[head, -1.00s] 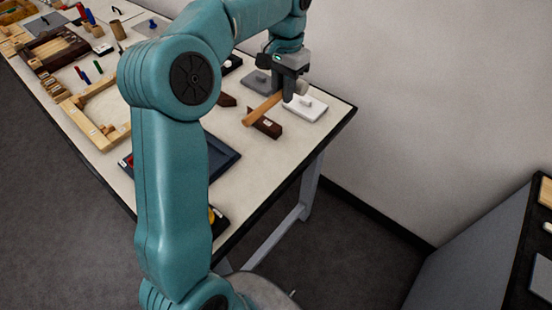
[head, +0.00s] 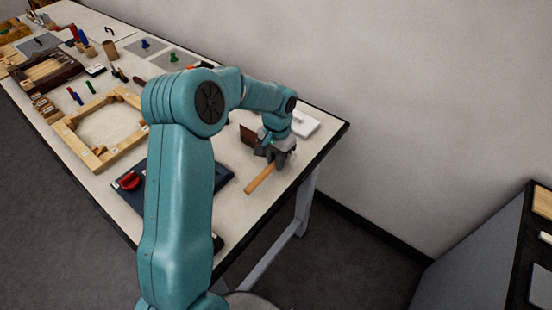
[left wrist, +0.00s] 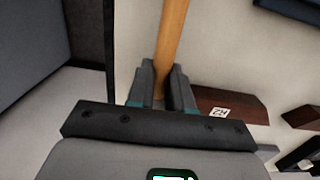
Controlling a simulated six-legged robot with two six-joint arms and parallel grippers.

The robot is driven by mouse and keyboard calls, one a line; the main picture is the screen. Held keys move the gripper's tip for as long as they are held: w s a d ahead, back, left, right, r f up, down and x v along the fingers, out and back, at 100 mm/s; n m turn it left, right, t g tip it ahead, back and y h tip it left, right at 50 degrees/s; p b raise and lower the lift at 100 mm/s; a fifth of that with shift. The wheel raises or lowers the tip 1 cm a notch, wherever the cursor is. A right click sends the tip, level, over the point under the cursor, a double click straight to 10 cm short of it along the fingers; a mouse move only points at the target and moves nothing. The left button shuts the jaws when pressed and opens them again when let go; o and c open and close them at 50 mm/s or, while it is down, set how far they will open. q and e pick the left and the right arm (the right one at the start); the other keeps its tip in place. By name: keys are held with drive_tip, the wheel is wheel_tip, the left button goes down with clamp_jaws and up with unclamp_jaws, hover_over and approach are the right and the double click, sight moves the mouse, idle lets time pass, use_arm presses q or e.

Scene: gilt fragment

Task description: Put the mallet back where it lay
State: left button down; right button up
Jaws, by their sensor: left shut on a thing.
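The mallet shows as a plain wooden handle (head: 261,178) that points toward the front left, near the right end of the table. Its head is hidden behind or under my gripper. My left gripper (head: 280,155) is shut on the mallet, pointing down. In the left wrist view the two fingers (left wrist: 161,90) close around the handle (left wrist: 171,40), which runs up out of the picture. I cannot tell whether the mallet touches the tabletop or hangs just above it. My right gripper is not in view.
Dark brown wooden blocks lie close by, one with a white tag (left wrist: 228,104). A white block (head: 304,124) is behind the gripper. A dark blue tray (head: 222,177) and a wooden frame (head: 74,144) lie to the left. The table's right front edge is near.

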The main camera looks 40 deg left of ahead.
use_arm(q)
drive_tip(key=shift+f+b, duration=0.3)
drive_tip(key=shift+b, duration=0.05)
drive_tip(key=c, duration=1)
unclamp_jaws()
drive_tip(key=shift+c, duration=0.2)
drive_tip(key=shift+s, duration=0.1)
drive_tip(key=shift+r, duration=0.2)
drive_tip(key=shift+r+p, duration=0.35)
drive_tip(key=shift+p, duration=0.2)
wheel_tip(320, 180, up, 12)
drive_tip(key=shift+w+f+b, duration=0.2)
drive_tip(key=shift+w+b, duration=0.25)
